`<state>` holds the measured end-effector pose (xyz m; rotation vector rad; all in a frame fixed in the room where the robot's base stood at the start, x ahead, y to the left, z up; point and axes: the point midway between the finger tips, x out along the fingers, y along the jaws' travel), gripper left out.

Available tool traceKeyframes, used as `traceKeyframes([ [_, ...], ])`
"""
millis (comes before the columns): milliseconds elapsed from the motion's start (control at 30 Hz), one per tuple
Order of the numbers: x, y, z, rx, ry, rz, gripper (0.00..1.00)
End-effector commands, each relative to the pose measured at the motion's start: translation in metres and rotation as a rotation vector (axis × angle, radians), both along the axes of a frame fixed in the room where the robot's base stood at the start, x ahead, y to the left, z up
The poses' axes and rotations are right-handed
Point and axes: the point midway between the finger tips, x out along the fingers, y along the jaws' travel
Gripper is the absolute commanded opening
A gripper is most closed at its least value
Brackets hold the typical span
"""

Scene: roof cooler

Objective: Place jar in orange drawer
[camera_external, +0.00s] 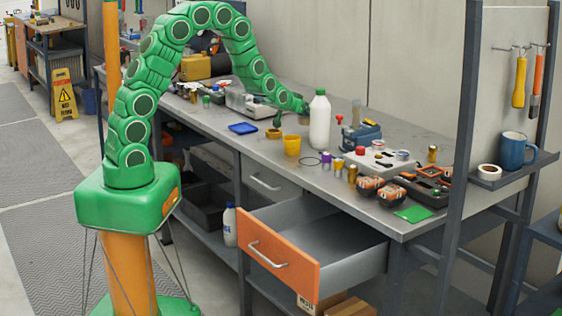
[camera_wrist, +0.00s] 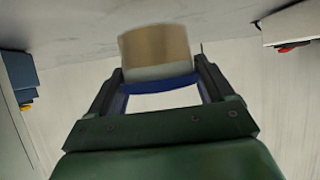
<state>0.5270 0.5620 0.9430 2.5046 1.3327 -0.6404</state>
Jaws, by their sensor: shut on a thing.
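The jar (camera_wrist: 155,45) shows in the wrist view, with a blurred tan upper part and a paler band below. My gripper (camera_wrist: 158,74) is shut on it, with the dark fingers on either side. In the external view my green arm reaches over the back of the workbench, and its end is partly hidden behind a white bottle (camera_external: 319,122). I cannot clearly make out the held jar there. The orange drawer (camera_external: 283,255) is pulled open at the bench front, and its grey inside looks empty. My gripper is well behind and above it.
The workbench (camera_external: 235,148) holds a yellow cup (camera_external: 292,145), a blue tray (camera_external: 243,128), a blue tool (camera_external: 361,134), small jars and black-orange boxes (camera_external: 370,188). A dark upright post (camera_external: 466,120) stands at the right. The space above the drawer is clear.

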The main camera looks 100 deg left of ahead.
Motion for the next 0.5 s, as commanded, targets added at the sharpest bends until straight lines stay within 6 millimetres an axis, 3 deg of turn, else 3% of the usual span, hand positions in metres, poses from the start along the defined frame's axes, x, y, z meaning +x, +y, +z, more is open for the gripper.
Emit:
traceKeyframes([
  [300, 0.000, 0.000, -0.030, -0.001, 0.001, 0.001, 0.43],
  [500, 0.000, 0.000, -0.033, 0.001, -0.001, 0.000, 0.43],
])
